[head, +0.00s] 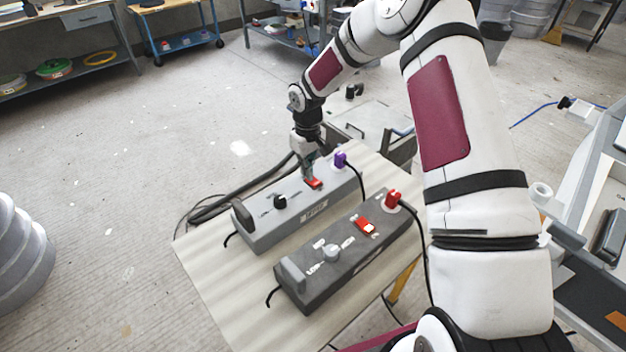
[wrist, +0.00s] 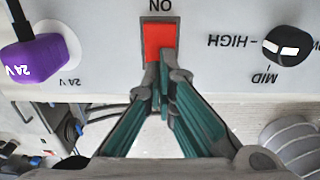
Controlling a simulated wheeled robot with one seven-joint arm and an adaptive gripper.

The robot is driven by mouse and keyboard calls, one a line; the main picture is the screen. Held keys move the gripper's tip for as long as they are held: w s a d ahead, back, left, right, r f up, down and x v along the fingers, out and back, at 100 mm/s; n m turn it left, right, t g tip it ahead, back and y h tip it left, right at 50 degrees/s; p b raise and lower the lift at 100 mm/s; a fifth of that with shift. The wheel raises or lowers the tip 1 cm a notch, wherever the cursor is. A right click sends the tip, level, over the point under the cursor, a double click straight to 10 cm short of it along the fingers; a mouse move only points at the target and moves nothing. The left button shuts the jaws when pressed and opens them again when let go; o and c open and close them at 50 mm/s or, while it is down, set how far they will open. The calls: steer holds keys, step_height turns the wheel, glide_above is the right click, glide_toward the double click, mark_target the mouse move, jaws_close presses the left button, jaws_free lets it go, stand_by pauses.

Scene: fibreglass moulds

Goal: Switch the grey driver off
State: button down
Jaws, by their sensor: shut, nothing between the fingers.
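The light grey driver (head: 290,213) lies on a pale bench, with a purple plug (head: 340,160) at its far end and a dark knob towards its near end. Its red rocker switch (head: 314,184) also shows in the wrist view (wrist: 160,38), where an upside-down "ON" is printed at its upper edge. My gripper (head: 308,178) is shut and empty, over this driver at the switch. In the wrist view, its fingertips (wrist: 162,72) are at the lower edge of the red rocker and cover that part. I cannot tell whether they touch it.
A darker driver (head: 345,262) with a red plug (head: 392,199), a red switch (head: 367,226) and a light knob lies beside it, on the right. Black cables run by both drivers. The wooden bench top (head: 215,265) is bare at the near left.

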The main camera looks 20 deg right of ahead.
steer(key=shift+r+p, duration=0.9)
steer(key=shift+r, duration=2.55)
